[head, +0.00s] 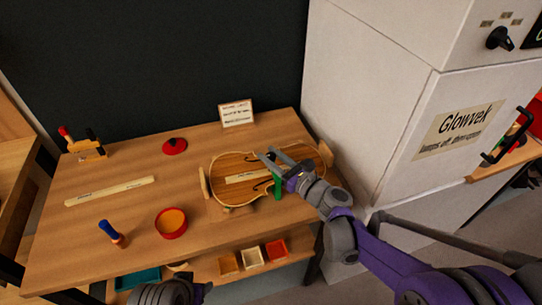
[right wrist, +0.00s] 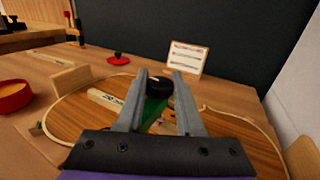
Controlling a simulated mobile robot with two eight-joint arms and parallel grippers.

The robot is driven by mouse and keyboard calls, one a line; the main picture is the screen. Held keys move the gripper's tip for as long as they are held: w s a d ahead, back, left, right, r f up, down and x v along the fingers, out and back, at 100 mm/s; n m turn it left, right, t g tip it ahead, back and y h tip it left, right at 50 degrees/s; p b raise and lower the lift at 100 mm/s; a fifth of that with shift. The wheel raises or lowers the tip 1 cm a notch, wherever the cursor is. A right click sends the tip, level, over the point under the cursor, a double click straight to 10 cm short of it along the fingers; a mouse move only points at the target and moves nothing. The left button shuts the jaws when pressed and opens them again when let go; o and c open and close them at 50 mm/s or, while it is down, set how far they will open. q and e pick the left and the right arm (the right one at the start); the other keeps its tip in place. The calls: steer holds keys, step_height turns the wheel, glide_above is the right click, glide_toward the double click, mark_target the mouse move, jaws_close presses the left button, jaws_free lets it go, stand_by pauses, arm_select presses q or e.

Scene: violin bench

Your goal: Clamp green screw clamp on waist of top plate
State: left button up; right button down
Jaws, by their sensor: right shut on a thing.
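The violin-shaped top plate (head: 232,188) lies flat on the bench between wooden end blocks. My right gripper (head: 268,157) is over its waist, shut on the green screw clamp (head: 278,189). In the right wrist view the clamp's black knob (right wrist: 159,92) sits between my fingertips, with its green body (right wrist: 153,112) below. The clamp is at the waist edge nearest me; my fingers partly hide it, so I cannot tell whether its jaw grips the plate. My left gripper's fingers do not show; only a grey arm part shows at the bottom of the head view.
A red-rimmed bowl (head: 171,222), a blue-handled tool (head: 110,231), a wooden strip (head: 108,190), a red item (head: 174,146) and a tool holder (head: 87,150) occupy the left. A sign (head: 236,114) stands behind. A white cabinet (head: 372,110) bounds the right.

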steer(key=shift+m+t+h, duration=0.8)
steer(key=shift+h, duration=0.2)
steer(key=c, duration=0.5)
jaws_free()
steer(key=v, duration=1.1)
steer(key=shift+a, duration=0.1)
